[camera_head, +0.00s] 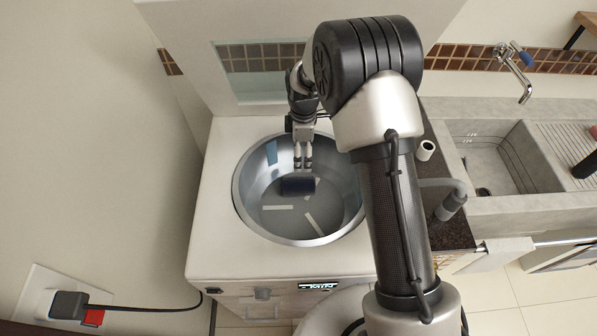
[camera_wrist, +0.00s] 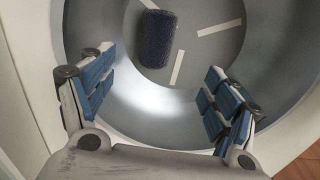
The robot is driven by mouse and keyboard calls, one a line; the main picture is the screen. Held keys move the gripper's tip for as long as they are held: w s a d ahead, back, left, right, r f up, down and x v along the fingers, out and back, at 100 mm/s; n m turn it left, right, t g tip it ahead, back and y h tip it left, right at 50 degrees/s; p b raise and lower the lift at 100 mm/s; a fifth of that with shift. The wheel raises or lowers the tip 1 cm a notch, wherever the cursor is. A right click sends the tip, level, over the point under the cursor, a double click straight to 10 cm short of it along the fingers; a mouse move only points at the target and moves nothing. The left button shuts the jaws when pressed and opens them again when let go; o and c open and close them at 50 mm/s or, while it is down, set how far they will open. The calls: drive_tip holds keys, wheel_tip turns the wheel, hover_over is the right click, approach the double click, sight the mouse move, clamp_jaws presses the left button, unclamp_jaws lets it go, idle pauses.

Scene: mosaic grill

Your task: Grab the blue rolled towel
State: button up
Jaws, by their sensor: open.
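The blue rolled towel (camera_head: 298,185) is a dark blue roll inside the round metal basin (camera_head: 241,200). In the wrist view the towel (camera_wrist: 155,38) lies near the top, on the basin's floor, ahead of my fingers. My gripper (camera_head: 303,160) reaches down over the basin from the far side. In the wrist view my gripper (camera_wrist: 150,90) has its two blue-padded fingers spread wide, with nothing between them. The towel is apart from the fingers in the wrist view. My arm hides part of the basin's right side in the head view.
The basin is sunk in a white counter (camera_head: 215,240) beside a wall. A grey stone sink (camera_head: 490,160) with a tap (camera_head: 512,70) stands to the right. A white paper-like roll (camera_head: 425,150) stands on a dark counter. A plug with a cable (camera_head: 68,305) is at lower left.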

sight(298, 180)
drive_tip(key=shift+n, duration=0.4)
drive_tip(key=f+b, duration=0.1)
drive_tip(key=f, duration=0.3)
drive_tip(key=f+b, duration=0.1)
drive_tip(key=f, duration=0.4)
drive_tip(key=f+b, duration=0.1)
drive_tip(key=f, duration=0.4)
drive_tip(key=shift+w+a+f, duration=0.2)
drive_tip(key=shift+a, duration=0.15)
drive_tip(key=shift+w+a+f+b, duration=0.15)
drive_tip(key=shift+f+b, duration=0.4)
drive_tip(key=shift+f, duration=0.8)
drive_tip(key=shift+a+f+b, duration=0.1)
drive_tip(key=shift+f+b, duration=0.45)
drive_tip(key=shift+f, duration=0.8)
drive_tip(key=c, duration=1.2)
drive_tip(key=shift+r, duration=0.1)
